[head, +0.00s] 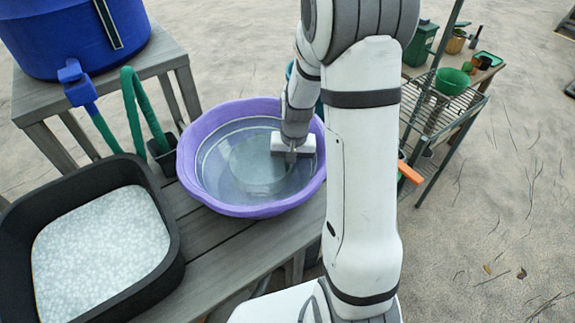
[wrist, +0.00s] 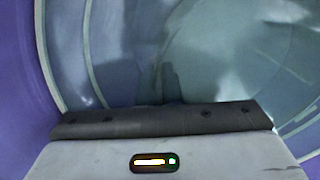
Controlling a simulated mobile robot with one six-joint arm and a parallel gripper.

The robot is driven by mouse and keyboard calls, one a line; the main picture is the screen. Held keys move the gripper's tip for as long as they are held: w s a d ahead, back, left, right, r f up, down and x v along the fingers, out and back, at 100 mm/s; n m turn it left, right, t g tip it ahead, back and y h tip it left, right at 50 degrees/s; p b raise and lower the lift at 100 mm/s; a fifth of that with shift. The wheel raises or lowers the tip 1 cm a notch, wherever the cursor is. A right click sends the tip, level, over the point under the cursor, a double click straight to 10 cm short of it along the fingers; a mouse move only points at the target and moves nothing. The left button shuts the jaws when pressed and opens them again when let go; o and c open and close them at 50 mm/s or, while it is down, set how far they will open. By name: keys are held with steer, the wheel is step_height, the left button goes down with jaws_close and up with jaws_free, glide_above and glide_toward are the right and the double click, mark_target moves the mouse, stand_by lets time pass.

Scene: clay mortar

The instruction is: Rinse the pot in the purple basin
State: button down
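The purple basin (head: 312,190) stands on a grey slatted bench and holds clear water. It fills the wrist view, with its purple wall (wrist: 18,95) at the left. My gripper (head: 290,157) reaches down into the basin on its right side, and its fingers are hidden in or below the water. A pale round shape (head: 255,165) shows in the water beside my gripper; I cannot tell whether it is the pot or the basin floor.
A black tray (head: 172,235) of white pellets sits left of the basin. A blue barrel (head: 75,40) with a tap and green hose (head: 140,115) stands behind it on a stand. A rack (head: 440,105) at the right carries a green bowl (head: 452,81) and other items.

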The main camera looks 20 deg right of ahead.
steer(key=shift+s+a, duration=0.1)
steer(key=shift+a, duration=1.15)
steer(key=shift+d, duration=1.3)
steer(key=shift+a, duration=1.3)
steer(key=shift+d, duration=0.65)
steer(key=shift+r, duration=0.1)
step_height(320, 180, up, 16)
steer(key=p, duration=1.1)
steer(key=shift+r+p, duration=0.2)
steer(key=shift+p, duration=0.15)
